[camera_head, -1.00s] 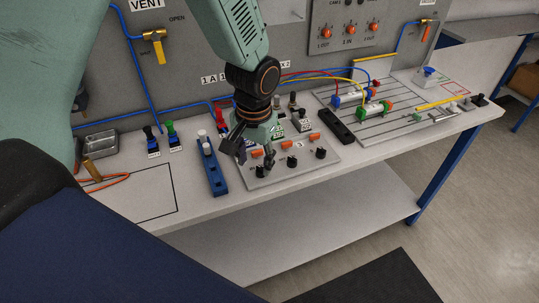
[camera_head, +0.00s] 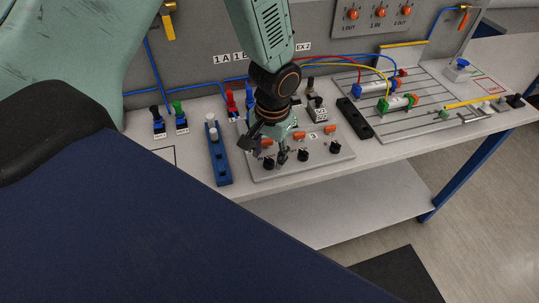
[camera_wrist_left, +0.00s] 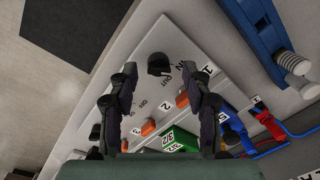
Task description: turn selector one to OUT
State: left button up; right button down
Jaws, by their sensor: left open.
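A light panel (camera_head: 318,163) on the bench carries a row of black selector knobs. Selector one (camera_head: 269,162) is the leftmost knob in the head view, at the panel's front. In the left wrist view, selector one (camera_wrist_left: 158,64) is a black knob with the words IN and OUT beside it and a 1 label (camera_wrist_left: 208,69) nearby. My left gripper (camera_head: 269,153) is open, pointing down over it. In the left wrist view, the left gripper (camera_wrist_left: 162,73) has its fingers spread, with the knob near the gap between the tips. I cannot tell whether they touch it.
Two more black knobs (camera_head: 303,155) (camera_head: 335,148) sit to the right, with orange parts (camera_head: 330,130) behind the row. A blue block (camera_head: 219,167) with white pegs stands left of the panel. A black block (camera_head: 354,118) stands right. Hoses run behind.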

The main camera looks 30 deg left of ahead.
pick_arm(q)
jog(key=shift+w+d+f, duration=0.15)
jog(key=shift+d+f, duration=0.05)
jog(key=shift+f, duration=0.65)
jog(key=shift+s+a+r, duration=0.1)
jog(key=shift+s+a, duration=0.1)
jog(key=shift+s, duration=0.05)
jog(key=shift+c, duration=0.3)
jog(key=shift+w+d, duration=0.15)
jog(key=shift+w, duration=0.15)
jog(key=c, duration=0.5)
jog(key=shift+s, duration=0.15)
grip_shut()
